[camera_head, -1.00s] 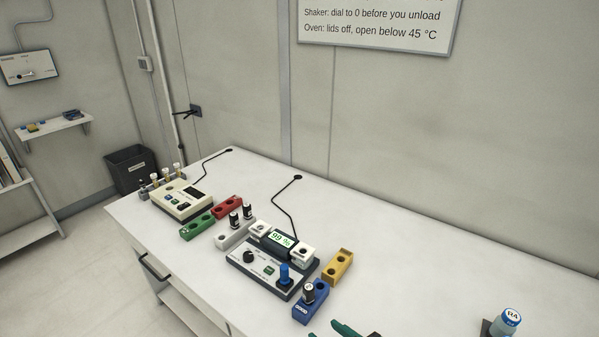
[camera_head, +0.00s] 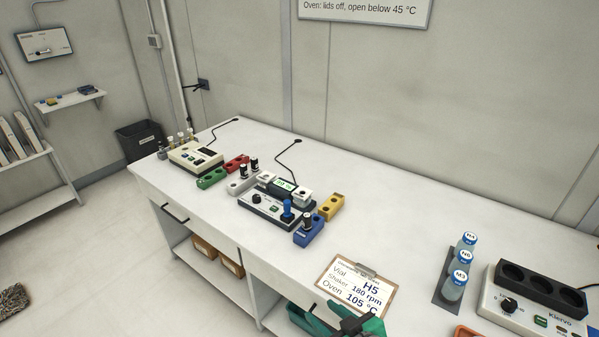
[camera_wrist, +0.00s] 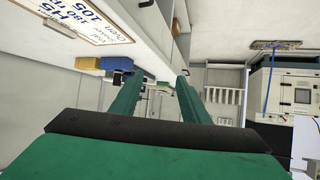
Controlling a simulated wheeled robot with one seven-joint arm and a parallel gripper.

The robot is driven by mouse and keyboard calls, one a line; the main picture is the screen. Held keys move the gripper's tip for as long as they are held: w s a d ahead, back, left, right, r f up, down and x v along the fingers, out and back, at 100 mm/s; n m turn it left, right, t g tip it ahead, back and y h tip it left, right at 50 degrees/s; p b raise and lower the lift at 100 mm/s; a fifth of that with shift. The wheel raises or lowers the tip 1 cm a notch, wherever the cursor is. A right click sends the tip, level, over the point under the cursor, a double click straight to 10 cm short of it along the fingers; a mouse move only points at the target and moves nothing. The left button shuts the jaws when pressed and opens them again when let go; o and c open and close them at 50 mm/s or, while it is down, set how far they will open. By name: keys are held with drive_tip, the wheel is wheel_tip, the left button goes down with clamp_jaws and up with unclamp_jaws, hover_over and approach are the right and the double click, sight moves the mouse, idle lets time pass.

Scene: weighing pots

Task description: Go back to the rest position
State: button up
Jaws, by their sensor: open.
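My gripper (camera_head: 312,310) shows at the bottom edge of the head view, green with a dark part, near the bench's front edge and just below the clipboard (camera_head: 357,287). In the wrist view its two green fingers (camera_wrist: 158,80) stand apart with nothing between them, so it is open and empty. The clipboard lies flat and reads H5, 180 rpm, 105 °C; it also shows at the upper left of the wrist view (camera_wrist: 75,17). The rest of my arm is largely hidden.
The bench (camera_head: 410,240) holds a blue rack (camera_head: 309,234), a yellow rack (camera_head: 332,206), a dark-based device (camera_head: 265,210) and a cream device (camera_head: 196,158). Three blue-capped bottles (camera_head: 455,285) stand right, beside a block device (camera_head: 535,305). Open floor (camera_head: 110,250) lies left.

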drive_tip(key=s+a+f+m+t+h, duration=0.2)
drive_tip(key=s+f+m+h, duration=0.4)
drive_tip(key=s+f, duration=0.65)
drive_tip(key=s+a+r+t, duration=0.1)
drive_tip(key=s+a+r, duration=0.1)
drive_tip(key=s, duration=0.6)
drive_tip(key=s+a+r+t, duration=0.2)
drive_tip(key=s+r, duration=0.2)
drive_tip(key=s, duration=0.5)
drive_tip(key=shift+r, duration=0.3)
idle(0.6)
drive_tip(key=shift+c, duration=1.4)
drive_tip(key=shift+w, duration=0.1)
